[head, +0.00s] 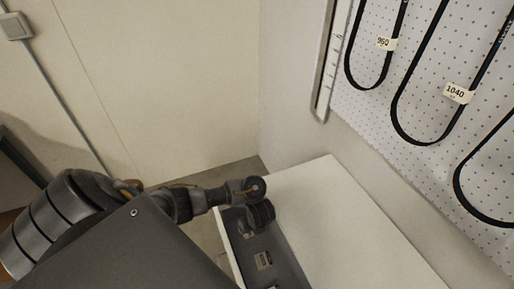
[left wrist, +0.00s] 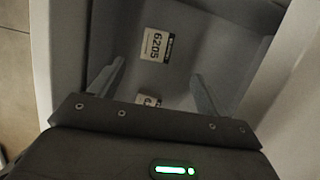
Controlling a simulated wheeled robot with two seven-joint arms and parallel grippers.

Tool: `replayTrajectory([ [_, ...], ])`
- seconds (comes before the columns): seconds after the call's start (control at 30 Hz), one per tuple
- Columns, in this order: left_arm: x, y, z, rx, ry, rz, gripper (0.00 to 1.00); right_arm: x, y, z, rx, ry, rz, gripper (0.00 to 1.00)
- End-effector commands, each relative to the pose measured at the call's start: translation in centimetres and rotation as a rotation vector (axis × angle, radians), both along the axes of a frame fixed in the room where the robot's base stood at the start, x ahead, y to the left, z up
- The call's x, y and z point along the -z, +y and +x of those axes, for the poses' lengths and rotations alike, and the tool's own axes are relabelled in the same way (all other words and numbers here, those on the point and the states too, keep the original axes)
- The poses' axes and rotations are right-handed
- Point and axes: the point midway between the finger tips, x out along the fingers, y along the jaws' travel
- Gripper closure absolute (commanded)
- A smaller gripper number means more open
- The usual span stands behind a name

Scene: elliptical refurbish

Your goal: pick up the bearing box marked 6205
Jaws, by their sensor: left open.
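The bearing box marked 6205 (left wrist: 155,46) lies in a grey-lined open drawer (left wrist: 108,15). Its white label with black print faces up in the left wrist view, just beyond my left fingertips. My left gripper (left wrist: 157,74) is open and empty, its two fingers spread to either side below the label. In the head view my left gripper (head: 260,214) is over the far end of the drawer. A second white label (left wrist: 148,100) shows between the fingers, partly hidden by the gripper body. My right gripper is not in view.
A white cabinet top (head: 345,225) lies right of the drawer, close beside my left gripper. More small labels (head: 263,260) show in the drawer. A pegboard (head: 425,60) with black belts marked 960 and 1040 hangs on the right wall.

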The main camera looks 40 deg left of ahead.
Motion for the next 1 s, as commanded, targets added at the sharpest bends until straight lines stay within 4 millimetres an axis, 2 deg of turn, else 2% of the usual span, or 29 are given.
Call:
replayTrajectory([
  [0.17,1.2,0.1,0.1,0.001,0.000,-0.002,0.24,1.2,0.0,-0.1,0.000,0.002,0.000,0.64],
  [0.47,5.2,1.0,0.6,0.003,0.002,-0.004,0.24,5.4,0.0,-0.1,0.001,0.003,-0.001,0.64],
  [0.73,5.7,1.4,0.7,0.002,0.001,-0.004,0.24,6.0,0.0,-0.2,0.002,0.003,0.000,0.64],
  [1.0,9.6,2.7,0.6,0.000,0.001,-0.003,0.24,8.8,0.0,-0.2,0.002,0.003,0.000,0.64],
])
